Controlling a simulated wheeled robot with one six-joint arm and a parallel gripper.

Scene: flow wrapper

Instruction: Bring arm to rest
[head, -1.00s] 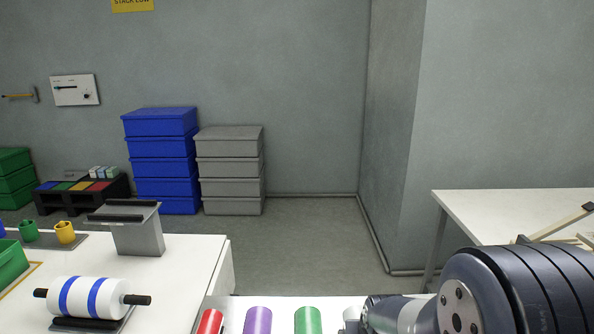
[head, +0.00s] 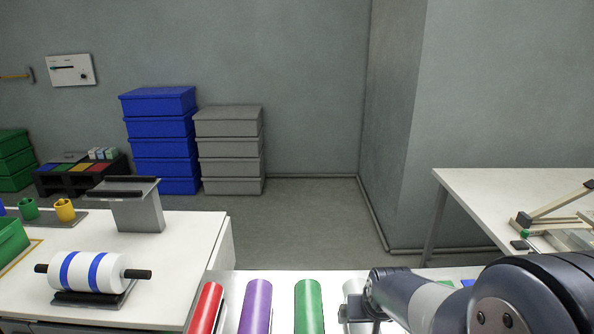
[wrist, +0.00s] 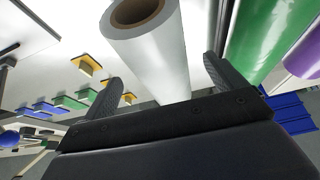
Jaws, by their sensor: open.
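My gripper (wrist: 162,70) is open in the wrist view, with its two dark fingers spread apart. A white roll with a brown core (wrist: 150,50) lies beyond and between the fingers; I cannot tell whether they touch it. In the head view my arm comes in from the lower right and hides most of the white roll (head: 350,287). The gripper's fingers are not clear there.
Red (head: 206,307), purple (head: 256,307) and green (head: 308,307) rolls lie left of my arm. A white and blue roll on a spindle (head: 92,271) sits on the left bench. A white table (head: 480,190) stands at right. Blue (head: 160,145) and grey bins (head: 229,150) stand behind.

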